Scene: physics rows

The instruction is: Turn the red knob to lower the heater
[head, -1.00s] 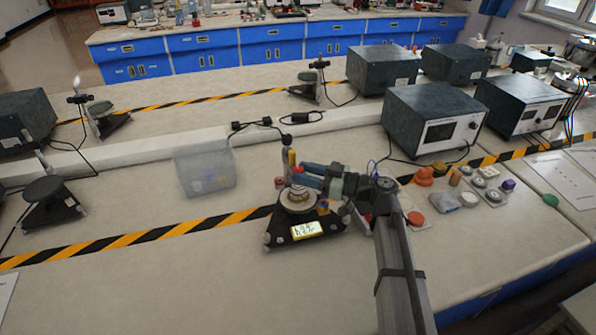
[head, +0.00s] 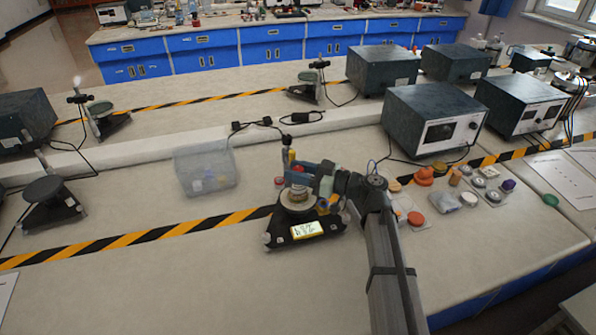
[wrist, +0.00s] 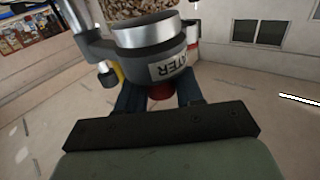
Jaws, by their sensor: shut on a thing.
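The heater (wrist: 150,45) shows in the wrist view as a dark round body with a silver top and a label ending in "TER", seen upside down. Its red knob (wrist: 162,91) sits below the label, between the two dark blue fingers of my gripper (wrist: 160,98). The fingers are shut on the knob and hide its sides. In the head view, my gripper (head: 298,178) is at the heater's stand, whose black base (head: 280,238) rests on the bench. My gripper hides the knob there, so its turn angle cannot be told.
A clear plastic bin (head: 206,170) stands to the left. Several caps and small parts, including an orange-red one (head: 416,219), lie to the right. A dark power box (head: 434,115) stands behind them.

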